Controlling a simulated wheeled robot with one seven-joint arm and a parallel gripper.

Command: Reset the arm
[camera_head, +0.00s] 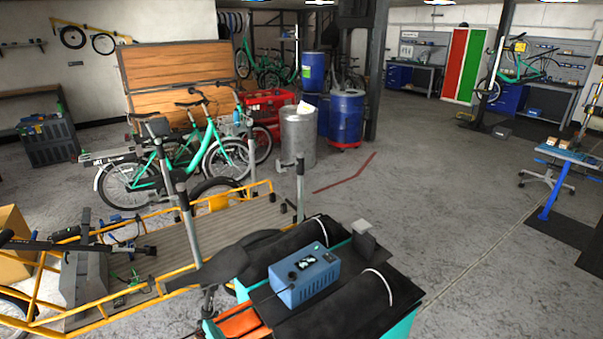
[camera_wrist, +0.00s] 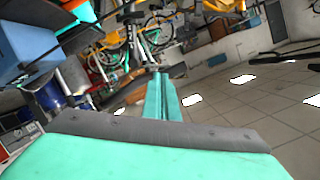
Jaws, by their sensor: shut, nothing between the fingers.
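My gripper (camera_wrist: 160,78) shows in the wrist view as two teal fingers side by side at the picture's middle, shut with nothing between them. A grey edge and a teal surface fill the bottom of that view. The wrist view looks out tilted over the workshop, with wall, bikes and tiled ceiling in the background. I cannot make out my gripper in the head view. No object is held.
A blue box (camera_head: 305,277) stands on a black, teal-edged top close in front. A yellow-framed cargo bike (camera_head: 160,250) lies to its left. Teal bikes (camera_head: 185,160), a grey drum (camera_head: 298,136) and blue barrels (camera_head: 346,118) stand behind. The floor (camera_head: 460,200) at right is open.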

